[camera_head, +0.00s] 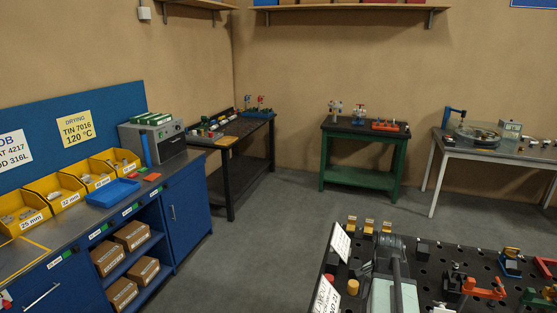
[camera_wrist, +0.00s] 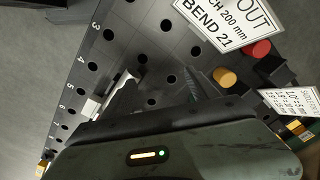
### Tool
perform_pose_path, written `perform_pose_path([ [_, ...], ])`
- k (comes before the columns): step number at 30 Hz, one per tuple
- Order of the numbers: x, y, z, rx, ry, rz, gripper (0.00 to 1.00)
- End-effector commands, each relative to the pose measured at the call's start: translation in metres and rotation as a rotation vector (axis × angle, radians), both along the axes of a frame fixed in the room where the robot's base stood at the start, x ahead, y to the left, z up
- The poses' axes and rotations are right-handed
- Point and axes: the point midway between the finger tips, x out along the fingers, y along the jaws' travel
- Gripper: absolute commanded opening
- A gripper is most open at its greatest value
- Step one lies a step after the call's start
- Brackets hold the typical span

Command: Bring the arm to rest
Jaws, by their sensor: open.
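My gripper (camera_wrist: 158,82) shows in the wrist view with its two dark fingers spread apart. Nothing is seen between them. It is over a dark perforated table top (camera_wrist: 115,42) with numbers along one edge. I cannot tell how high the fingertips are above it. The gripper body fills the lower part of the view and hides what is beneath it. In the head view I cannot clearly make out the fingers.
A white BEND 21 sign (camera_wrist: 222,22), a red knob (camera_wrist: 258,50) and a yellow knob (camera_wrist: 225,77) are right of the fingers. In the head view, coloured fixtures (camera_head: 485,287) stand on the near table. Grey floor (camera_head: 270,240) is clear between the benches.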

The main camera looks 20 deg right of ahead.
Motion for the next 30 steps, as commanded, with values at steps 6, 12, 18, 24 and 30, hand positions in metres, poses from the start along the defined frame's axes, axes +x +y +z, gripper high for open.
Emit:
perform_pose_path([
  [6,0.066,0.165,0.0,-0.022,-0.014,0.673,0.69],
  [12,0.081,0.279,0.0,-0.038,-0.025,1.128,0.69],
  [18,0.071,0.328,-0.035,-0.03,-0.007,1.335,0.69],
  [24,0.058,0.327,-0.056,-0.003,0.027,1.331,0.69],
  [30,0.057,0.327,-0.053,0.001,0.031,1.329,0.69],
])
